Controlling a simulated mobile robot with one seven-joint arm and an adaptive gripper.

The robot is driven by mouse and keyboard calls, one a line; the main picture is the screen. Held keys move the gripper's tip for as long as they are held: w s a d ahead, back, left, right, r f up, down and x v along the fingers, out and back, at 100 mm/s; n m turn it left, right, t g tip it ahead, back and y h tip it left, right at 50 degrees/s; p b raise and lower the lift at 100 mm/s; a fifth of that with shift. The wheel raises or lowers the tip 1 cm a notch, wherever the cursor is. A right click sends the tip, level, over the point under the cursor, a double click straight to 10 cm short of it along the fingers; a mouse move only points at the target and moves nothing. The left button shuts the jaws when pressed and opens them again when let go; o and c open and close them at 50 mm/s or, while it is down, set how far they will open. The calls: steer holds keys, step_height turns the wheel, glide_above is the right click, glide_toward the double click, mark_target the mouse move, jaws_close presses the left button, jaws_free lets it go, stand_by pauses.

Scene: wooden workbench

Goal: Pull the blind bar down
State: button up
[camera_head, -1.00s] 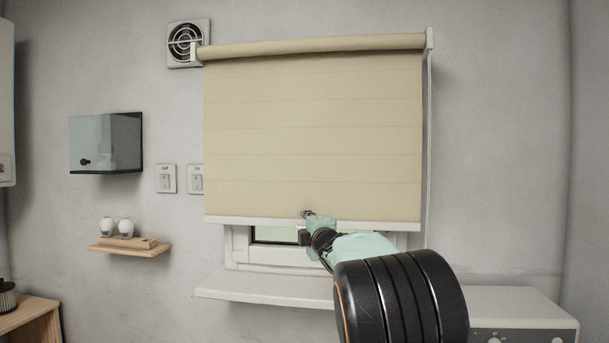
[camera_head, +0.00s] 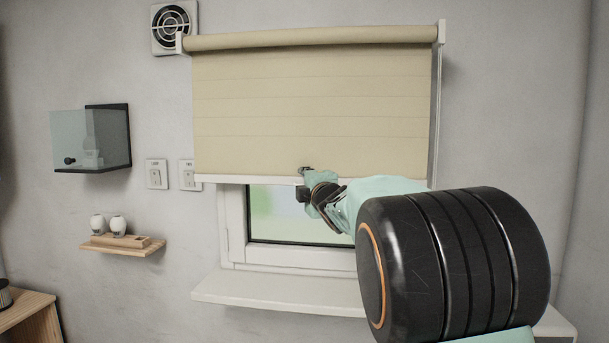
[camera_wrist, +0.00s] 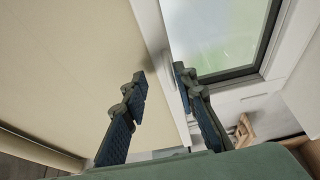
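A beige roller blind (camera_head: 310,105) hangs partly down over a window. Its white bar (camera_head: 240,180) runs along the lower edge, above the upper part of the exposed glass. In the wrist view, my gripper's two dark fingers (camera_wrist: 163,82) are apart, one over the blind's fabric and one on the window side. The white bar (camera_wrist: 178,92) shows between them, with a small gap visible beside the left fingertip. Whether both fingers press on the bar is not clear.
The white window frame (camera_head: 236,225) and a projecting sill (camera_head: 270,290) lie below the bar. A cord (camera_head: 437,110) hangs at the blind's right side. A wall box (camera_head: 92,138), switches (camera_head: 157,174) and a small wooden shelf (camera_head: 122,245) are to the left.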

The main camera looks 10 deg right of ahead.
steer(key=shift+s, duration=0.1)
stand_by(0.3)
steer(key=s+b, duration=0.5)
steer(key=s, duration=0.7)
steer(key=shift+s+d, duration=0.15)
steer(key=shift+d, duration=0.3)
stand_by(0.7)
